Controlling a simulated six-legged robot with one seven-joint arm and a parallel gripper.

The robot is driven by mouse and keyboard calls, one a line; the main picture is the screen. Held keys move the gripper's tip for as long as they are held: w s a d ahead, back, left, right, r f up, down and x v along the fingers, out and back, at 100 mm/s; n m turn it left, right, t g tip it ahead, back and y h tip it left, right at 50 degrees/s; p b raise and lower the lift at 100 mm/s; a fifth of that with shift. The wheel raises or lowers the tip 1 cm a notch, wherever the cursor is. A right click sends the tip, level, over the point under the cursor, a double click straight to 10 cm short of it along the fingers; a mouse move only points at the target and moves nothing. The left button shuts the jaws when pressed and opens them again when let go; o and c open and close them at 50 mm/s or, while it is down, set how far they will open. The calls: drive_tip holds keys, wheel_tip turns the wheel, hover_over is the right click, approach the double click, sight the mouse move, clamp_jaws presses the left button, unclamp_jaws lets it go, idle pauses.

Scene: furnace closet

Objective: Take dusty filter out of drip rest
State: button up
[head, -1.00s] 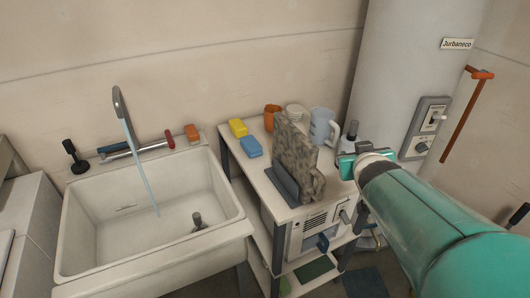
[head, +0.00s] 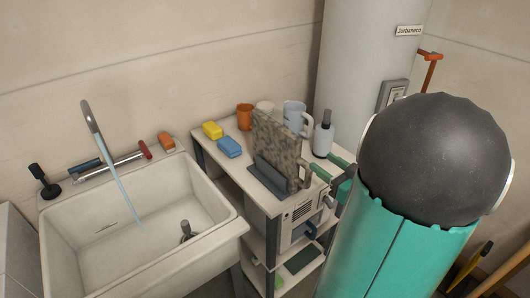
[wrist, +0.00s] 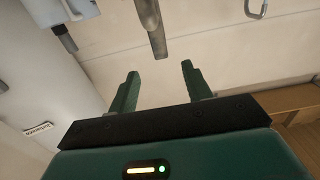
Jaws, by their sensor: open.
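The dusty filter (head: 277,138) is a mottled grey-brown panel with a looped handle on its right edge. It stands upright in the dark grey drip rest (head: 270,182) on top of a white shelf unit. My gripper (head: 331,170) is just right of the filter's handle in the head view, partly hidden behind my arm. I cannot tell whether it touches the handle. In the wrist view my gripper (wrist: 159,77) is open with nothing between its green fingers. A grey-brown bar (wrist: 150,25) lies ahead of them; I cannot tell if it is part of the filter.
The water heater (head: 365,60) rises behind the shelf.

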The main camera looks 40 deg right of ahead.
sight(300, 145)
drive_tip(key=w, duration=0.7)
drive_tip(key=shift+w, duration=0.4)
drive_tip(key=w, duration=0.5)
drive_tip(key=shift+w+a+r, duration=0.1)
drive_tip(key=shift+w, duration=0.05)
clamp_jaws()
